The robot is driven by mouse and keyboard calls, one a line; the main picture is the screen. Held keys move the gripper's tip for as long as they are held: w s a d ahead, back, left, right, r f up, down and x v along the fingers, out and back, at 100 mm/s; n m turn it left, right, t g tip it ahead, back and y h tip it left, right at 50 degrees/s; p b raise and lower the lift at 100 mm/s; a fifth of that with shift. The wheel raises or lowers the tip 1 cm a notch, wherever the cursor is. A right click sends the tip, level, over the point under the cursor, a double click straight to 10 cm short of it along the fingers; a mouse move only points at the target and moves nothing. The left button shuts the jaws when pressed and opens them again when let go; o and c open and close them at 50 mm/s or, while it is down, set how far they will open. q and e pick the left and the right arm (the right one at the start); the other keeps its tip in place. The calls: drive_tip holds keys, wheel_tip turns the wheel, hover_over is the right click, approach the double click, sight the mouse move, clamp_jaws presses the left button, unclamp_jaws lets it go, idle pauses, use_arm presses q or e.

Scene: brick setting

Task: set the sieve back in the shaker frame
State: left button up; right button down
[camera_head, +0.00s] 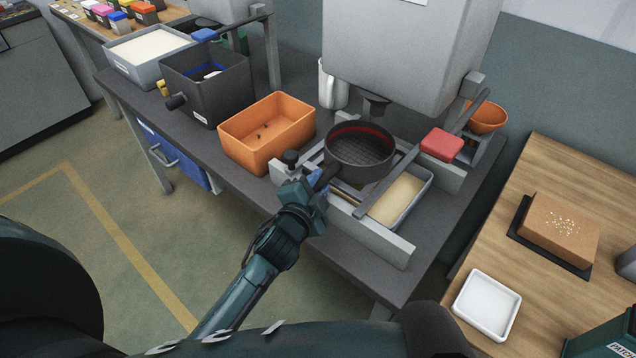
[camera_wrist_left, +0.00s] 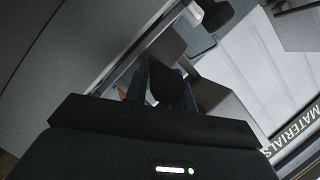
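The sieve (camera_head: 360,157) is a dark round pan with a mesh floor and a reddish band inside its wall. It is over the left part of the grey shaker frame (camera_head: 372,235), below the hopper spout. I cannot tell whether it rests on the frame or hangs just above it. My left gripper (camera_head: 318,181) is at the near left side of the sieve, on its handle. In the left wrist view its fingers (camera_wrist_left: 166,88) close around the dark handle end. My right gripper is not in view.
A shallow tray of pale material (camera_head: 425,190) sits inside the frame. An orange bin (camera_head: 268,130) stands to the left, and a large grey hopper (camera_head: 410,45) hangs above. An orange funnel (camera_head: 488,117) is at the right.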

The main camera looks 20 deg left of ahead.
use_arm(q)
drive_tip(key=o, duration=0.4)
drive_tip(key=shift+r, duration=0.25)
drive_tip(key=d+v, duration=0.1)
drive_tip(key=v, duration=1.1)
drive_tip(key=s+f+n+g+h, duration=0.1)
drive_tip(key=s+f+n+g, duration=0.1)
drive_tip(key=s+f+n, duration=0.3)
drive_tip(key=s+f+n+g+h, duration=0.1)
drive_tip(key=s+f+n+g, duration=0.2)
drive_tip(key=f, duration=0.8)
drive_tip(key=shift+s+n, duration=0.9)
drive_tip(key=shift+s, duration=0.35)
drive_tip(key=shift+a, duration=0.1)
